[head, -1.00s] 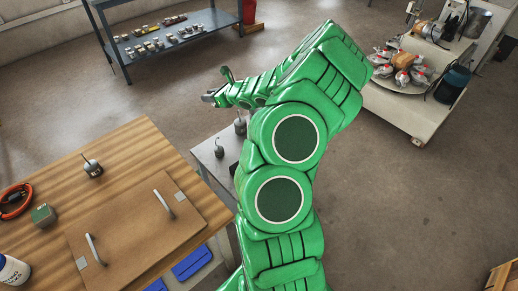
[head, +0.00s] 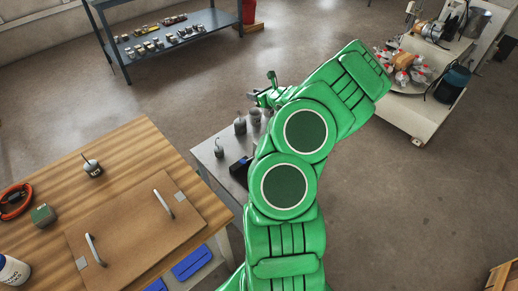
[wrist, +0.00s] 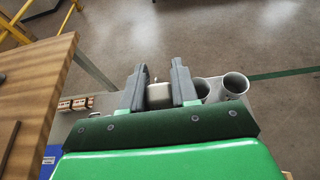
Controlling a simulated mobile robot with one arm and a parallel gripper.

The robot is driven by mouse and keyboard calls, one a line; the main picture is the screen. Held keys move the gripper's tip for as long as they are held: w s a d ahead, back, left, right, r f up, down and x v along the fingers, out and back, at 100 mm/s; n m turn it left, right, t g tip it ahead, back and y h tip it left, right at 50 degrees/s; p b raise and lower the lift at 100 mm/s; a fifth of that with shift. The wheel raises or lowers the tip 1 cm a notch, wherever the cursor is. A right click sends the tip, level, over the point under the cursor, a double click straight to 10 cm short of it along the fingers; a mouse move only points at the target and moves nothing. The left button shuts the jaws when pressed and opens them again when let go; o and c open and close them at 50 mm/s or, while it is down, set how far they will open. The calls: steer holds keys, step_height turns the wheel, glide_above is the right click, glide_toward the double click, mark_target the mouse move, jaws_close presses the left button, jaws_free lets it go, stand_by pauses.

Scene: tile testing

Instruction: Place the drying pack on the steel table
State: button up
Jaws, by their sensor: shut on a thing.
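My gripper (head: 256,97) is at the end of the green arm, over the far end of the steel table (head: 207,157). In the wrist view its two dark fingers (wrist: 159,88) are shut on a small pale grey block (wrist: 159,97). Only its top and near face show, so I cannot tell for sure that it is the drying pack. The held block is hidden in the head view. The steel table (wrist: 98,118) shows below the fingers in the wrist view. I cannot tell how far above it the block is.
Two open cylinders (wrist: 236,84) are right of the fingers. Small orange-and-white boxes (wrist: 76,103) lie left. A wooden table (head: 130,140) is close on the left.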

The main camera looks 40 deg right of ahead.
step_height(320, 180, down, 22)
steer(key=shift+f, duration=0.1)
stand_by(1.2)
steer(key=shift+f, duration=0.1)
steer(key=o, duration=1)
